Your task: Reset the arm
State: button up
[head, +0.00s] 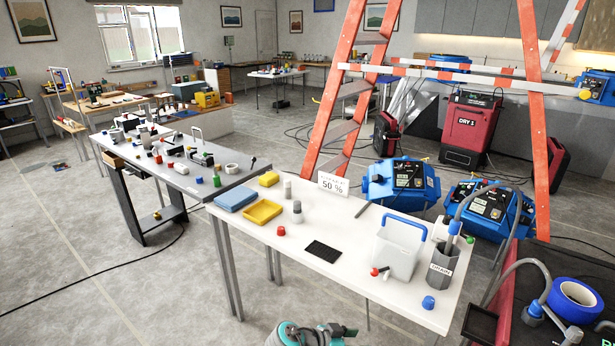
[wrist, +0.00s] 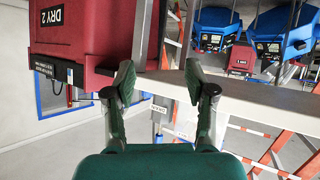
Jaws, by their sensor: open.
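My gripper (wrist: 158,78) shows in the wrist view with its two dark green fingers spread apart and nothing between them. Its green body fills the bottom of that view. In the head view, a teal and grey part of my arm (head: 300,334) shows at the bottom edge, in front of the white table (head: 350,288). It appears clear of the table top and of the things on it. The rest of my arm is out of the head view.
An orange ladder (head: 335,110) and blue machines (head: 401,183) stand behind. A red DRY 2 machine (wrist: 85,45) is in the wrist view. Floor at left is open.

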jog(key=s+d+f+n+t+y, duration=0.1)
jog(key=s+d+f+n+y, duration=0.15)
jog(key=s+f, duration=0.4)
jog(key=s+d+f+n+t+y, duration=0.1)
jog(key=s+d+f+n+y, duration=0.2)
jog(key=s+f, duration=0.4)
jog(key=s+f+n+t+y, duration=0.2)
jog(key=s+f+n+y, duration=0.15)
jog(key=s, duration=1.05)
jog(key=s+r+n+t+y, duration=0.2)
jog(key=s+r+n+t, duration=0.1)
jog(key=s+r, duration=0.95)
jog(key=s+r+t, duration=0.1)
jog(key=s+r, duration=0.3)
jog(key=r, duration=0.4)
jog(key=s+r+t, duration=0.2)
jog(key=s+r, duration=0.3)
jog(key=r, duration=0.3)
jog(key=shift+s+r+t, duration=0.15)
jog(key=shift+s+t, duration=0.1)
jog(key=shift+t, duration=0.05)
